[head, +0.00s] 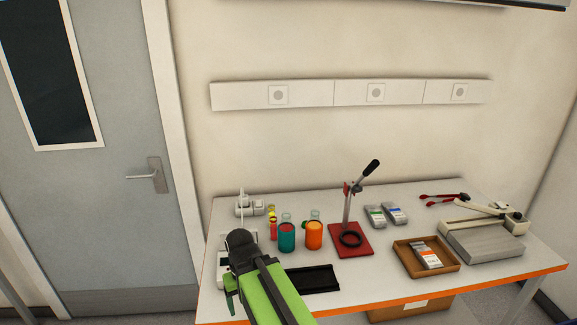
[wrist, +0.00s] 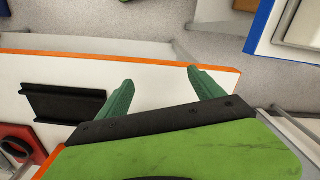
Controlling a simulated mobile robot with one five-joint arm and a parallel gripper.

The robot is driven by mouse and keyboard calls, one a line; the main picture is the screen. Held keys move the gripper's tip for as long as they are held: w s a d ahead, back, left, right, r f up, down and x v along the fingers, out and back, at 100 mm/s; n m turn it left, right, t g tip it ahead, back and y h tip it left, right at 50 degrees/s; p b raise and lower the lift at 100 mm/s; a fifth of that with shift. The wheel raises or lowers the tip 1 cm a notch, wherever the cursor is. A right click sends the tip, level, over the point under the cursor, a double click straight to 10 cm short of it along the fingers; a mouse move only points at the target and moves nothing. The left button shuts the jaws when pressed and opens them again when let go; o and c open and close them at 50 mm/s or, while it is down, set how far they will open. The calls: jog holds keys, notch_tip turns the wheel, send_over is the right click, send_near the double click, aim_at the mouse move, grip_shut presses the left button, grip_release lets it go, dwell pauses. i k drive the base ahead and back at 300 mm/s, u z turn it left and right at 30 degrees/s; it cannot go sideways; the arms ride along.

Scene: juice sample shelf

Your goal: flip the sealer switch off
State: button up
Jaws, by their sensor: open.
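A beige machine with a long arm and grey base (head: 485,243) stands at the right end of the table; it may be the sealer, but no switch can be made out on it. A white device (head: 224,270) at the left end is mostly hidden behind my arm, and its controls cannot be read. My gripper (head: 230,290) is low at the table's left front, partly covered by my own arm. In the wrist view my gripper (wrist: 160,77) has its two green fingers wide apart, with nothing between them, over the white tabletop near its orange edge.
A black tray (head: 312,280) lies beside my arm. Teal (head: 287,237) and orange (head: 314,236) jars, a red-based press (head: 350,240) and a wooden tray (head: 425,257) stand farther right. Bare tabletop lies in front of the press.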

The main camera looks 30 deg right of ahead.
aim_at(502, 206)
jog(key=z, duration=5.2)
jog(key=i, duration=0.1)
jog(key=u, duration=3.1)
jog(key=i, duration=0.6)
jog(key=z, duration=0.2)
jog(key=k, duration=0.6)
jog(key=u, duration=0.05)
